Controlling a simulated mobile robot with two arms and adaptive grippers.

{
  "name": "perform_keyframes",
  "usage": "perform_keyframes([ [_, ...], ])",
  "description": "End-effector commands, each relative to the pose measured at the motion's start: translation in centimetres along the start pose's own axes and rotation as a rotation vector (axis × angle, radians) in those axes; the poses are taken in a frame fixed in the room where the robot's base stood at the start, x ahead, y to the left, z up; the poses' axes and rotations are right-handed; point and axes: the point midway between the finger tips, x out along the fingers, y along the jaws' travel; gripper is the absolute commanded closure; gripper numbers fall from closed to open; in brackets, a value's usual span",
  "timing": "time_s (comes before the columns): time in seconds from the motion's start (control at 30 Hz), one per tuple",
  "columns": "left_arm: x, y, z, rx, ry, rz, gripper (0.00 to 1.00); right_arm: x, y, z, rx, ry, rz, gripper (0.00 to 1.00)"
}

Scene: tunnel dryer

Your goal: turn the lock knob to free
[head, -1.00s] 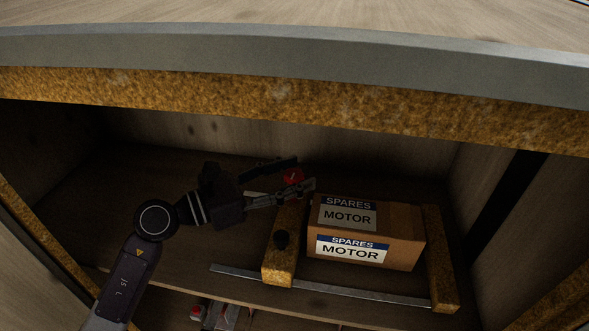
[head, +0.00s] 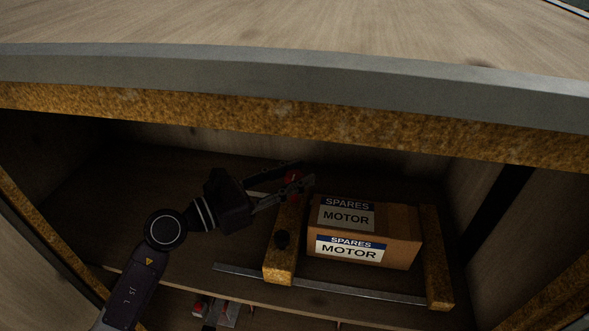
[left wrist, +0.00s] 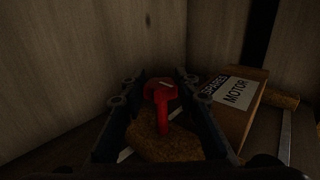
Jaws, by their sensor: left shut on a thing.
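The red lock knob (head: 293,185) sits on top of the yellow-brown left rail (head: 279,265), near its far end. In the left wrist view the knob (left wrist: 161,92) shows as a red disc with a pale mark and a red arm pointing down toward the camera. My left gripper (head: 300,176) reaches in from the left and is shut on the knob, one finger on each side of it. In the head view the fingers partly cover the knob. My right gripper is in neither view.
A cardboard box (head: 398,218) labelled SPARES MOTOR stands just right of the left rail. A second rail (head: 437,262) lies beyond it. A metal strip (head: 350,293) crosses the front. The thick upper edge (head: 300,75) hangs above.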

Motion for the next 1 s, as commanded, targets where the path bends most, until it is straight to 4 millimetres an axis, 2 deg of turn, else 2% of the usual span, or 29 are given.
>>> perform_keyframes([
  [0.03,-0.05,-0.08,0.30,-0.003,0.004,0.017,0.96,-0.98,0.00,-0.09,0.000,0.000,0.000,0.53],
  [0.1,-0.08,-0.09,0.24,-0.001,0.003,0.038,0.96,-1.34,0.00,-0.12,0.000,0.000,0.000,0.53],
  [0.47,-0.12,-0.05,0.01,0.002,-0.001,0.055,0.96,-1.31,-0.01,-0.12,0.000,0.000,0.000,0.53],
  [0.5,-0.12,-0.05,0.01,0.002,-0.001,0.055,0.69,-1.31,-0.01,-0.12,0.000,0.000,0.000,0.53],
  [0.63,-0.11,-0.06,0.02,0.002,-0.001,0.055,0.55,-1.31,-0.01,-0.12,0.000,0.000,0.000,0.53],
  [1.0,-0.62,-0.07,-0.02,0.003,0.000,0.055,0.54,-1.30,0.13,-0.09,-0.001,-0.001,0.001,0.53],
])
